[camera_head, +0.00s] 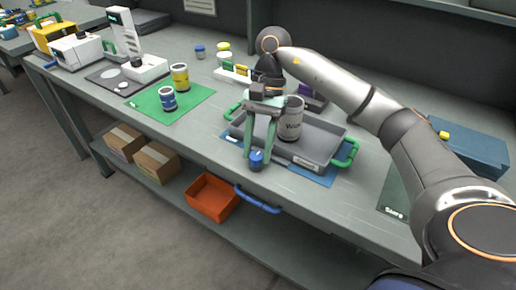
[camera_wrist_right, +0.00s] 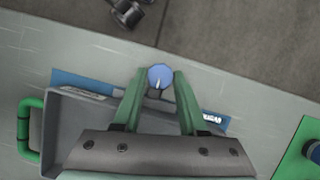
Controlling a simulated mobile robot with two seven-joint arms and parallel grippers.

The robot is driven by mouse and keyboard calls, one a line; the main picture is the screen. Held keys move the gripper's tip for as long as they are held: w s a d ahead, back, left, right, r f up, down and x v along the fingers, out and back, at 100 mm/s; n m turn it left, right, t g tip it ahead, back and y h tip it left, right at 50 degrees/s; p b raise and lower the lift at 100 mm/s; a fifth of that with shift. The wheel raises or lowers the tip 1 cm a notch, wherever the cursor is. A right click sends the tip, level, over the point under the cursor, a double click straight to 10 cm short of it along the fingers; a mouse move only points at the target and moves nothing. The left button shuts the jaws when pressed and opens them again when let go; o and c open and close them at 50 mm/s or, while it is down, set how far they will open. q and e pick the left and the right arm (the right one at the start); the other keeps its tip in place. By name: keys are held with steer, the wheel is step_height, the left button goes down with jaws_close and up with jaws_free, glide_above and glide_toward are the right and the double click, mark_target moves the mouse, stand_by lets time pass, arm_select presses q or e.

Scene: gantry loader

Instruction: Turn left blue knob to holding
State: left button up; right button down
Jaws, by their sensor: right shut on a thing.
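The blue knob (camera_head: 256,160) sits at the front edge of the bench, just in front of the grey tray. My right gripper (camera_head: 258,151) comes down over it with its green fingers on either side of it and is shut on it. In the right wrist view the round knob (camera_wrist_right: 160,76) shows between the fingertips (camera_wrist_right: 160,80), with a small white pointer mark on its face. I cannot read a setting there. My left gripper is not in view.
The grey tray (camera_head: 327,155) with green handles holds a large grey can (camera_head: 291,119) close behind my right gripper. A green mat (camera_head: 195,97) with jars lies to the left. A blue handle (camera_head: 258,200) juts from the bench front, near an orange bin (camera_head: 212,198) below.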

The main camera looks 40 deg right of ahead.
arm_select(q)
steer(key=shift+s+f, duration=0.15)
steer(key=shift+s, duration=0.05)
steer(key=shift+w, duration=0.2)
arm_select(e)
steer(key=shift+c, duration=2.2)
jaws_free()
arm_select(q)
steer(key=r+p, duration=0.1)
steer(key=p, duration=0.1)
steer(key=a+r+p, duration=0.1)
steer(key=p, duration=0.1)
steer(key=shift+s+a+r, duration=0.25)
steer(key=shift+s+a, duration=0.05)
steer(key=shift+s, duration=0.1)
arm_select(e)
steer(key=v, duration=1.2)
steer(key=shift+r, duration=0.2)
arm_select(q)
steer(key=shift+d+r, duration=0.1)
arm_select(e)
steer(key=shift+d, duration=0.1)
